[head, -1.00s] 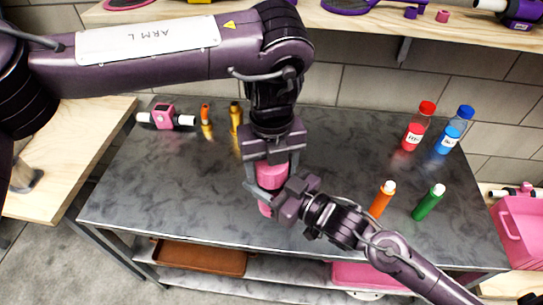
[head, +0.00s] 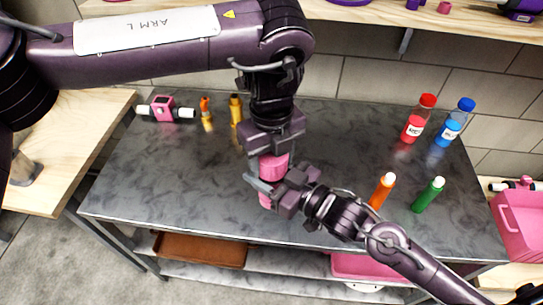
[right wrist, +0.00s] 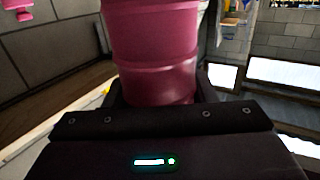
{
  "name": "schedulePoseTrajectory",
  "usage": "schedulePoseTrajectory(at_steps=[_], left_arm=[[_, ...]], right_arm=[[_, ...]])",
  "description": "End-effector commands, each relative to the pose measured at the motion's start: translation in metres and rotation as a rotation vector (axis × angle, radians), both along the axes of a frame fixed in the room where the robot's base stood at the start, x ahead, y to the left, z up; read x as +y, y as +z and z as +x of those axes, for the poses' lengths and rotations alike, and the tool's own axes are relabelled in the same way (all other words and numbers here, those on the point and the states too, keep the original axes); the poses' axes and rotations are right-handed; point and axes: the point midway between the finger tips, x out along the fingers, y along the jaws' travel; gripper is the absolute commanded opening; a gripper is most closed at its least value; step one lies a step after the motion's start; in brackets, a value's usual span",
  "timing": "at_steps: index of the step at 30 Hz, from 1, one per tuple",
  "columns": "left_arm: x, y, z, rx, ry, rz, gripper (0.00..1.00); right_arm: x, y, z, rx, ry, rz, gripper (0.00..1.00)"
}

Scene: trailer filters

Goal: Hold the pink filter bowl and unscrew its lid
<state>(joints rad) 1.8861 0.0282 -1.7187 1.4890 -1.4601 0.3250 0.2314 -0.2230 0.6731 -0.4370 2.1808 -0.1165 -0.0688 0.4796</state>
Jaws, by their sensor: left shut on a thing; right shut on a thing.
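The pink filter bowl (head: 266,200) stands upright near the front middle of the grey table. Its pink upper part (head: 273,166) shows just under my left gripper (head: 272,149), which points down from above and is shut on the lid. The lid's top is hidden by that gripper. My right gripper (head: 264,188) comes in from the right and is shut around the bowl's side. In the right wrist view, the ribbed pink bowl (right wrist: 153,45) stands between the fingers. I cannot tell whether there is a gap between lid and bowl.
A pink filter housing (head: 164,108), an orange piece (head: 206,110) and a yellow one (head: 236,109) stand at the back left. Red (head: 413,125) and blue (head: 449,130) bottles stand at the back right. Orange (head: 382,191) and green (head: 428,195) tubes stand to the right of my right gripper.

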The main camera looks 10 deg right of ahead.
Motion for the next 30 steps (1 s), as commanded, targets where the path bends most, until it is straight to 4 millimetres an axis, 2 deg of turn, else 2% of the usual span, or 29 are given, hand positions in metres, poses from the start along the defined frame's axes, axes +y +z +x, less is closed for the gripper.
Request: schedulePoseTrajectory(at_steps=[14, 30], left_arm=[[0.000, 0.001, 0.000, -0.001, -0.002, 0.000, 0.28], [0.000, 0.019, 0.000, -0.001, -0.003, -0.001, 0.28]], right_arm=[[0.000, 0.001, 0.000, -0.001, 0.000, 0.001, 0.00], [0.000, 0.001, 0.000, -0.001, 0.000, 0.001, 0.00]])
